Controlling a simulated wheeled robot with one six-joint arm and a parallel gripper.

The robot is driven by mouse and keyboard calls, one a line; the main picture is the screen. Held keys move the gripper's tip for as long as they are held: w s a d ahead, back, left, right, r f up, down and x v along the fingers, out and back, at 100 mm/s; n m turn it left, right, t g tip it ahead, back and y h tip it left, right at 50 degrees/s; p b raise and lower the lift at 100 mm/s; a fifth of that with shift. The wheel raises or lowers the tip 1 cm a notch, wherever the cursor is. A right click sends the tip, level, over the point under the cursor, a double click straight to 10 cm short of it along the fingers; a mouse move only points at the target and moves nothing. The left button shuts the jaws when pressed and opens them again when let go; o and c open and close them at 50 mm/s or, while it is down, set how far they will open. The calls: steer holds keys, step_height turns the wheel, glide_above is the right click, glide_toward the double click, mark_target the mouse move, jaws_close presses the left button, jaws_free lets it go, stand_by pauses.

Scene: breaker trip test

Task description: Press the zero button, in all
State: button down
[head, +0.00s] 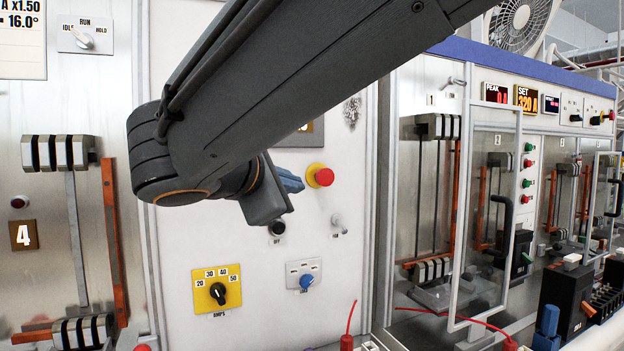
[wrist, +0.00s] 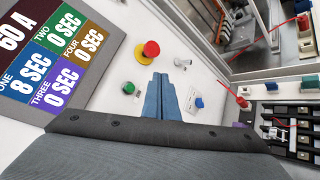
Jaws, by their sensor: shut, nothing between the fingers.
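No button that I can read as "zero" shows; the small labels are too small to make out. My gripper (head: 288,181) is shut and empty in front of the white panel; its blue fingers also show in the wrist view (wrist: 163,92). A red mushroom button (head: 320,175) on a yellow base is just right of the fingertips; in the wrist view it (wrist: 150,50) is above them. In the wrist view a green button (wrist: 128,88) is left of the fingers. I cannot tell whether the fingertips touch the panel. My arm hides part of the panel.
The white panel also has a yellow amps dial (head: 218,291), a blue knob (head: 306,282) and a white toggle (head: 338,221). A coloured time board (wrist: 65,60) reads ONE 8 SEC, the others 0 SEC. Breaker bays with glass doors (head: 493,220) stand right.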

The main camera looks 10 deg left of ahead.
steer(key=w+a, duration=0.4)
steer(key=w, duration=0.3)
steer(key=shift+w+a, duration=0.15)
steer(key=shift+a, duration=0.1)
stand_by(2.0)
steer(key=shift+w+a, duration=0.2)
steer(key=shift+w, duration=0.1)
steer(key=shift+w+a, duration=0.25)
steer(key=shift+w, duration=0.15)
stand_by(0.8)
stand_by(0.4)
steer(key=shift+s+d, duration=0.5)
steer(key=shift+s, duration=0.25)
steer(key=shift+s+d+b, duration=0.2)
steer(key=shift+s+d, duration=0.25)
steer(key=shift+s, duration=0.25)
steer(key=shift+s+d+b, duration=0.25)
steer(key=shift+s+d, duration=0.15)
steer(key=shift+s, duration=0.35)
steer(key=shift+s+d+b, duration=0.2)
steer(key=shift+s+d, duration=0.25)
steer(key=shift+s, duration=0.25)
